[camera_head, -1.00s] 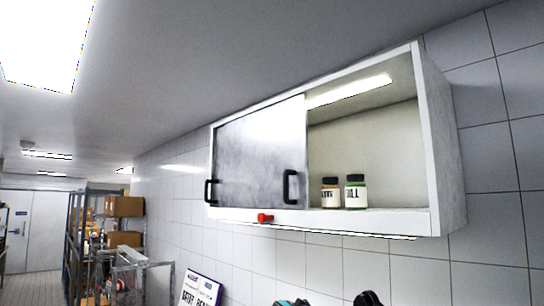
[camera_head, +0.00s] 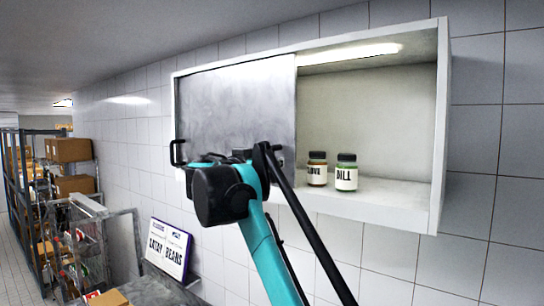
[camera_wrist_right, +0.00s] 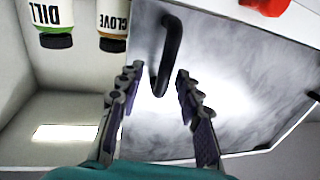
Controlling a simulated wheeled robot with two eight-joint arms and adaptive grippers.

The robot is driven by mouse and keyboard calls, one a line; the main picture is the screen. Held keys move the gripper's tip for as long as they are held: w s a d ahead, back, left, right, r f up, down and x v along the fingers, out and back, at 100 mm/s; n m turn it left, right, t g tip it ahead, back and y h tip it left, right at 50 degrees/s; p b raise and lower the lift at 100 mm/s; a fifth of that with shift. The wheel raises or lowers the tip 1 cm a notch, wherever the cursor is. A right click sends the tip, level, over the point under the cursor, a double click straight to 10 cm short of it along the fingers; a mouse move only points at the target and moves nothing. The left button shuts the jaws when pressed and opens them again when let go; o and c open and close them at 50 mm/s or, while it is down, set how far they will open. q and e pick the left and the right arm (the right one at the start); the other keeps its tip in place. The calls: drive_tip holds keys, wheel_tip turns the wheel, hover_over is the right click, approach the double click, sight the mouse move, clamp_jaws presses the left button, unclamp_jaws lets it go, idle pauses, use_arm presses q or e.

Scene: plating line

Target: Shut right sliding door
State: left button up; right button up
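A white wall cabinet (camera_head: 440,120) has a grey sliding door panel (camera_head: 235,100) over its left half; its right half stands open. A black handle (camera_head: 177,153) shows at the panel's left side. Another black handle, near the panel's right edge, is hidden by my arm in the head view. In the right wrist view this handle (camera_wrist_right: 170,50) stands between the spread fingers of my right gripper (camera_wrist_right: 156,75). The fingers are apart, with a gap visible on each side of the handle. My left gripper is not in view.
A clove jar (camera_head: 317,170) and a dill jar (camera_head: 346,173) stand on the cabinet floor in the open half. A red knob (camera_wrist_right: 265,5) shows at the wrist view's top edge. A sign (camera_head: 167,248) and shelving (camera_head: 35,190) are at the lower left.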

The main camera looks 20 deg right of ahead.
sight(271, 175)
drive_tip(key=w, duration=0.1)
drive_tip(key=w+d, duration=0.1)
drive_tip(key=w, duration=0.1)
drive_tip(key=shift+d+f+p, duration=0.1)
drive_tip(key=shift+p, duration=0.25)
drive_tip(key=shift+s+d, duration=0.25)
drive_tip(key=shift+s, duration=0.05)
drive_tip(key=shift+w, duration=0.1)
drive_tip(key=c, duration=0.8)
drive_tip(key=shift+a, duration=0.15)
clamp_jaws()
